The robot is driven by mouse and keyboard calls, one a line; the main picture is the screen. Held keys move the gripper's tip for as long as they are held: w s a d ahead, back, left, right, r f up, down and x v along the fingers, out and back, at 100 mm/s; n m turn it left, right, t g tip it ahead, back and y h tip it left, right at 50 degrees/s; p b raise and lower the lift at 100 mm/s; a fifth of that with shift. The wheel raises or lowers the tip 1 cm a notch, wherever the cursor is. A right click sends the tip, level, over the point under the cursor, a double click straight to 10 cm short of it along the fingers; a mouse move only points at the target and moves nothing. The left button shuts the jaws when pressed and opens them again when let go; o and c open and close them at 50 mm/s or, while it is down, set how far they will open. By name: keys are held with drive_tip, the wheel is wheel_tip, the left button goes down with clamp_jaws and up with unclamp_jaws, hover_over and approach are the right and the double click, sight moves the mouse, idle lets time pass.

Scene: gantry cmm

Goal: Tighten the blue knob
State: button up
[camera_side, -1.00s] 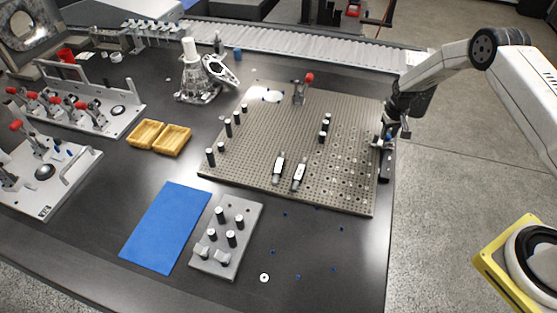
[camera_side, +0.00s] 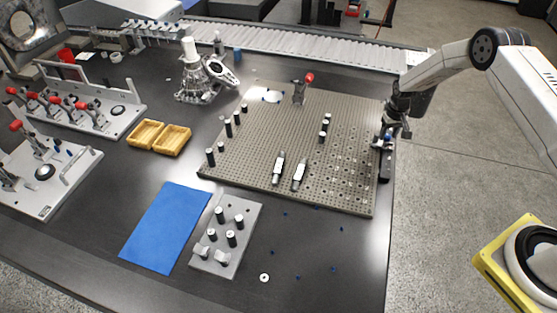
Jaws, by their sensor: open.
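The blue knob (camera_side: 387,137) is small and sits on a silver fitting at the right edge of the grey perforated plate (camera_side: 350,193). A black bar (camera_side: 385,168) extends toward the front below it. My gripper (camera_side: 397,132) points down beside the knob, its dark fingers open. The fingers overlap the knob's upper right in this view. I cannot tell whether they touch it or stand around it.
A blue mat (camera_side: 165,228), a grey pin block (camera_side: 245,215) and yellow bins (camera_side: 172,140) lie left.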

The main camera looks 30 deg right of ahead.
drive_tip(key=shift+w+a+n, duration=0.1)
drive_tip(key=shift+a+n, duration=0.1)
drive_tip(key=shift+n, duration=0.2)
